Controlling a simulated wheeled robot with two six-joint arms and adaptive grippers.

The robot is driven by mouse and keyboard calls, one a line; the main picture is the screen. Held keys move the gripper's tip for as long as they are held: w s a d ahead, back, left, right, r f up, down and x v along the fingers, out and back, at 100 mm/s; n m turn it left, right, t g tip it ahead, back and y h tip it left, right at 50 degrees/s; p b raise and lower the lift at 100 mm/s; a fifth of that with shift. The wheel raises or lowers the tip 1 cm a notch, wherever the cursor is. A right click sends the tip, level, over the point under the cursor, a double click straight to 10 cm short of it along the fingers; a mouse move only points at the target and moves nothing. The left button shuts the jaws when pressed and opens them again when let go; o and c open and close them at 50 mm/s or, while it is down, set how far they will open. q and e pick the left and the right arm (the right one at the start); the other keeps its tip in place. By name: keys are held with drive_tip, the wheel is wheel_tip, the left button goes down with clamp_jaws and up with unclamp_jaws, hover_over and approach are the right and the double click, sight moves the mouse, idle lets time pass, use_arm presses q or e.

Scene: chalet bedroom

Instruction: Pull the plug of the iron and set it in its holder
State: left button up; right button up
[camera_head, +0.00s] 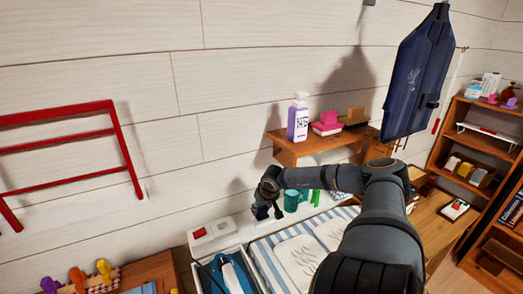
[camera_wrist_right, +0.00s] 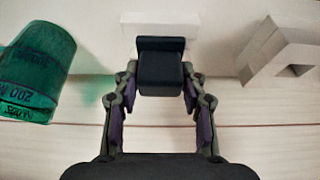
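My right gripper (camera_head: 266,203) is above the ironing surface, near the wall. In the right wrist view its two fingers (camera_wrist_right: 160,78) stand on either side of a black plug (camera_wrist_right: 161,72) and appear shut on it. A pale block or plate (camera_wrist_right: 160,28) is right behind the plug; I cannot tell whether the plug is seated in it. A white angular bracket (camera_wrist_right: 282,52), perhaps the holder, is to the right. The blue iron (camera_head: 232,274) lies in a tray at the bottom of the head view. My left gripper is not in view.
A green measuring cup (camera_wrist_right: 38,68) is close on the left in the wrist view. A wooden shelf (camera_head: 290,153) with a purple-and-white bottle (camera_head: 298,120) is above the gripper. A white box with a red switch (camera_head: 212,236) is left of the striped board (camera_head: 268,258).

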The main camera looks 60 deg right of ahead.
drive_tip(key=o, duration=0.4)
